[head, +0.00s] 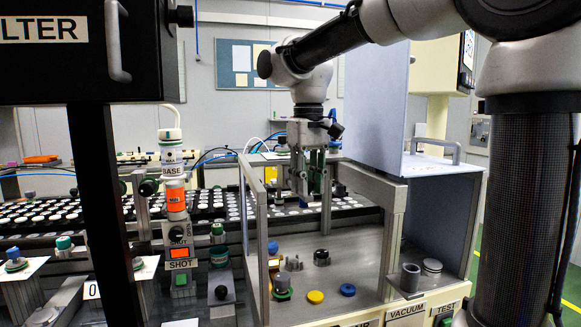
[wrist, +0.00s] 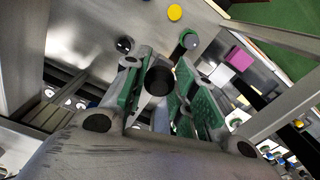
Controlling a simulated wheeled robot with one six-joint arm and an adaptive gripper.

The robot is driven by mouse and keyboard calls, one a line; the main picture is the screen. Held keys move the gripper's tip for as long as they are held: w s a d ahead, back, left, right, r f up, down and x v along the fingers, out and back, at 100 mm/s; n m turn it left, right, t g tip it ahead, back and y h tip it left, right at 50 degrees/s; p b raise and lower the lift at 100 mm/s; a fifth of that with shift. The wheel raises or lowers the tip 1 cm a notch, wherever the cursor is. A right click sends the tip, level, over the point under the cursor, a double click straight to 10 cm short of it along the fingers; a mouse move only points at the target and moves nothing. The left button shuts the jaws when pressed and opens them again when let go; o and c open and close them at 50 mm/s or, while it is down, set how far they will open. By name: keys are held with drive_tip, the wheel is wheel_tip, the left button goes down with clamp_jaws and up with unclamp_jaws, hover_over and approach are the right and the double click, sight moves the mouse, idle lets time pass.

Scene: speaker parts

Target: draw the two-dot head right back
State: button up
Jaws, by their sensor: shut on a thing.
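My gripper (head: 308,190) hangs pointing down inside the grey metal frame of the test station, above its deck. In the wrist view its green-padded fingers (wrist: 160,88) are closed around a dark round-ended part (wrist: 158,80), probably a knob or handle. Most of that part is hidden by the fingers. I cannot make out two dots on it or on any other head, so I cannot tell which head it is. In the head view the gripped part is too small to tell apart from the fingers.
The metal frame (head: 258,240) stands close around my gripper. A grey panel (head: 375,95) rises at right.

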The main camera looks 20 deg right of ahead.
drive_tip(key=s, duration=2.3)
drive_tip(key=o, duration=1.1)
idle(2.8)
